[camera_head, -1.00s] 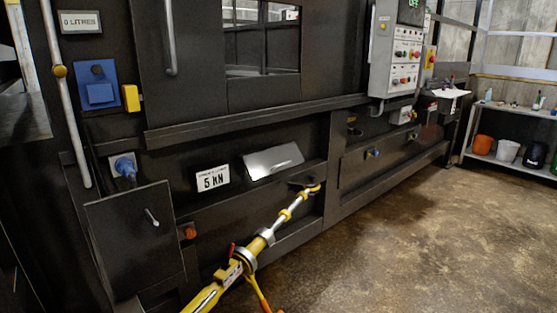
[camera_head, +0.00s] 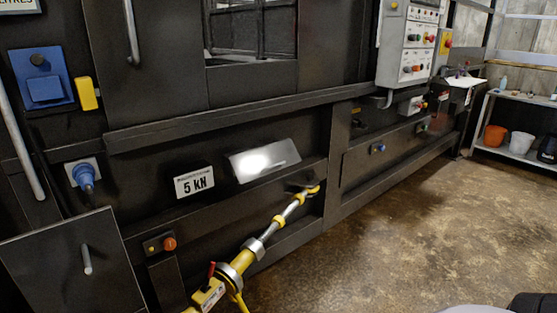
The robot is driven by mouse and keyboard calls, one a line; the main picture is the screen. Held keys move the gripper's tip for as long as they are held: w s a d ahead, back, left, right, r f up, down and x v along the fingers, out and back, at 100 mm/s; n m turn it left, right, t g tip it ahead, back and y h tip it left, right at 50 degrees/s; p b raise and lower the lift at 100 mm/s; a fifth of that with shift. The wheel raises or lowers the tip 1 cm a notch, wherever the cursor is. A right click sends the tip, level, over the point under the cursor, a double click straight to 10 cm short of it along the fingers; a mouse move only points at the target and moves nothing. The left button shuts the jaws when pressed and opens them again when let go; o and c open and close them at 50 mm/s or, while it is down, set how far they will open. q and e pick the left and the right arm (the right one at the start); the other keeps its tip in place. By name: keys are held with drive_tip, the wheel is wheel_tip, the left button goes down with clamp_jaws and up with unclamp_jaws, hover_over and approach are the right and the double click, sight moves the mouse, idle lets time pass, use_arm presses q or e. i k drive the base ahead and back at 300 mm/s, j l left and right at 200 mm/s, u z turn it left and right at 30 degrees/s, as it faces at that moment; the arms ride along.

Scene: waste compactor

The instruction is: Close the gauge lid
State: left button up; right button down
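A white sign or display reading "5 kN" (camera_head: 194,182) sits on the dark lower front of the compactor. Just right of it is a shiny silver plate (camera_head: 264,160), wider than the sign and tilted, with a bright glare on it. It looks like the gauge lid, but I cannot tell for sure, and no hinge or dial shows clearly. A dark square panel with a short grey handle (camera_head: 87,259) stands at the lower left. Neither of my grippers is in view.
A yellow and silver strut (camera_head: 246,258) runs from the bottom up to the compactor front, below the silver plate. A control box (camera_head: 407,46) juts out at the upper right. A shelf with buckets (camera_head: 521,142) stands far right. The brown floor between is clear.

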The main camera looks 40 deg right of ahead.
sight(249, 165)
drive_tip(key=i+l, duration=0.15)
drive_tip(key=l, duration=0.25)
drive_tip(key=i+l, duration=0.15)
drive_tip(key=l, duration=0.2)
drive_tip(key=i+l, duration=0.15)
drive_tip(key=l, duration=0.25)
drive_tip(key=i+l, duration=0.15)
drive_tip(key=l, duration=0.2)
drive_tip(key=u, duration=0.05)
